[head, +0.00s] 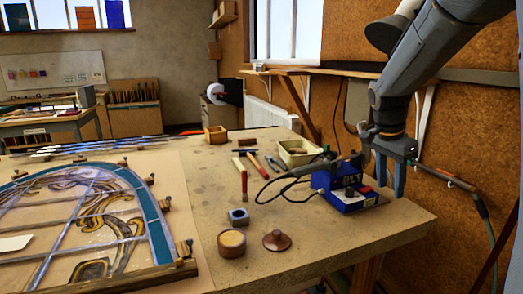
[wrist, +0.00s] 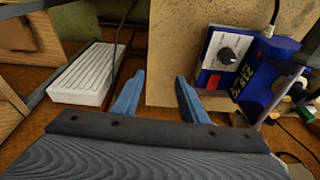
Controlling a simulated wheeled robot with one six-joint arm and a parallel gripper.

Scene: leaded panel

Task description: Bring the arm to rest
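My gripper (head: 389,190) hangs from my grey arm at the right of the head view, with its blue fingers pointing down. It is just right of the blue soldering station (head: 345,193), near the table's right edge. In the wrist view my gripper (wrist: 158,88) has its two fingers apart with nothing between them. The soldering station also shows there (wrist: 222,58), right of the fingers and apart from them. The upper part of my arm is cut off by the frame.
A thin tool with a cable (head: 448,178) shows right of my gripper. A white radiator (wrist: 90,75) stands beyond the bench.

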